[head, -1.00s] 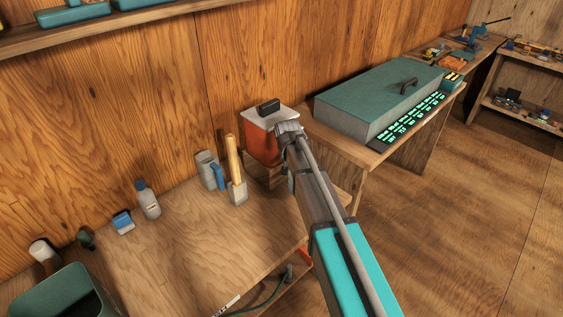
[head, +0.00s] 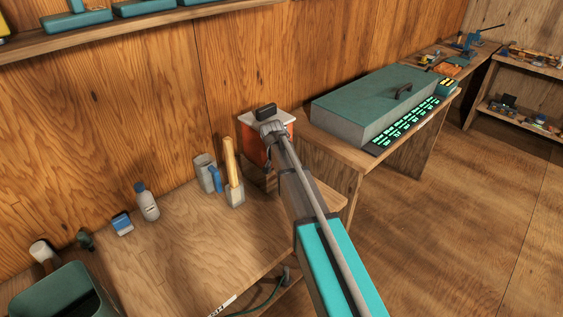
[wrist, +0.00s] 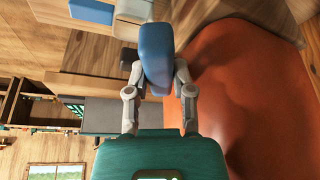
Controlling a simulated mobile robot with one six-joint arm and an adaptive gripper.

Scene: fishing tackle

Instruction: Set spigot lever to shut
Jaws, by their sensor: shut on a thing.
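The orange cooler (head: 283,132) with a white lid and black handle stands on a wooden block at the back right of the bench. It fills the right of the wrist view (wrist: 255,90). A blue lever (wrist: 155,50), which looks like the spigot lever, is between the fingers of my gripper (wrist: 157,72) in front of the cooler. My gripper is shut on it. The spigot body is hidden behind the lever and fingers. In the head view my arm covers the spigot and part of the cooler front.
A grey cup (head: 206,172), a wooden-handled brush (head: 234,190), a bottle (head: 147,202) and a small blue-topped box (head: 122,224) stand left on the bench. A green bin (head: 62,295) is at the front left. A large green-lidded box (head: 365,100) is on the right table.

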